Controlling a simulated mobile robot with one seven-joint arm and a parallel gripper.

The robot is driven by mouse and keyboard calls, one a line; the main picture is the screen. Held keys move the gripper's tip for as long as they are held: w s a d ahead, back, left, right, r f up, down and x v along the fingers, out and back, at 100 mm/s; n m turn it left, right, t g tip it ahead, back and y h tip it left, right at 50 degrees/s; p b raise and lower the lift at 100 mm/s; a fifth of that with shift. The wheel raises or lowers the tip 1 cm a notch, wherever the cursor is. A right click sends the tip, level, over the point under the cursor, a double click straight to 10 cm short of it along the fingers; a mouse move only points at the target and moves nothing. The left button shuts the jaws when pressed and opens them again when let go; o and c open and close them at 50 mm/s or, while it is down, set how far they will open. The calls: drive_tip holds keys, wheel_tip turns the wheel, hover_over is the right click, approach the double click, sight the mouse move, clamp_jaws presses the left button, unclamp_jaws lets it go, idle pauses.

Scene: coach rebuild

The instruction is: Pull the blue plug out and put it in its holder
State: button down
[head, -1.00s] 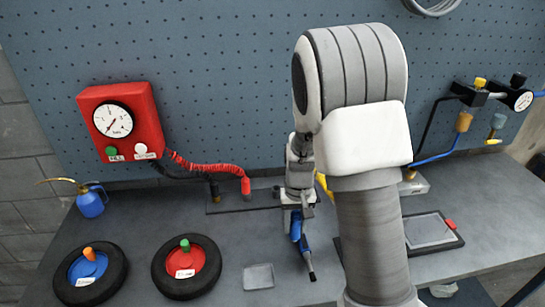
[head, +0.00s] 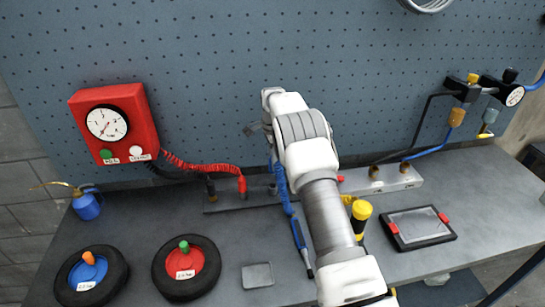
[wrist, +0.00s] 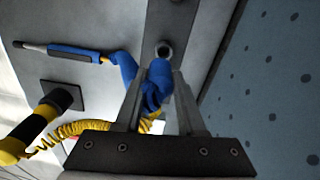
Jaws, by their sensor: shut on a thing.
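The blue plug (wrist: 157,82) is between the fingertips of my gripper (wrist: 160,90) in the wrist view; its far end is close to a round metal socket (wrist: 164,50) on a grey strip. I cannot tell whether it touches the socket. A blue lead runs from it to a slim blue-and-dark probe (wrist: 60,49). In the head view my arm largely hides the gripper; the blue lead (head: 283,190) hangs below it to the probe (head: 299,237). The dark strip (head: 226,206) holds a black plug (head: 211,189) and a red plug (head: 243,187).
A red gauge box (head: 135,125) is on the pegboard. Two wheels (head: 120,278) (head: 209,284) and a small grey tray (head: 249,283) are at the front left. A yellow-black tool (head: 361,212), a framed pad (head: 422,241) and a grey block with brass fittings (head: 400,183) are at the right.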

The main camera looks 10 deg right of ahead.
sight(273, 175)
drive_tip(key=shift+w+m, duration=0.45)
drive_tip(key=shift+m, duration=0.15)
drive_tip(key=shift+f+b, duration=1.1)
drive_tip(key=shift+f, duration=1.35)
drive_tip(key=shift+f+b, duration=1.25)
drive_tip(key=shift+f, duration=0.4)
drive_tip(key=shift+r, duration=0.1)
drive_tip(key=shift+c, duration=2.1)
unclamp_jaws()
drive_tip(key=shift+r, duration=0.1)
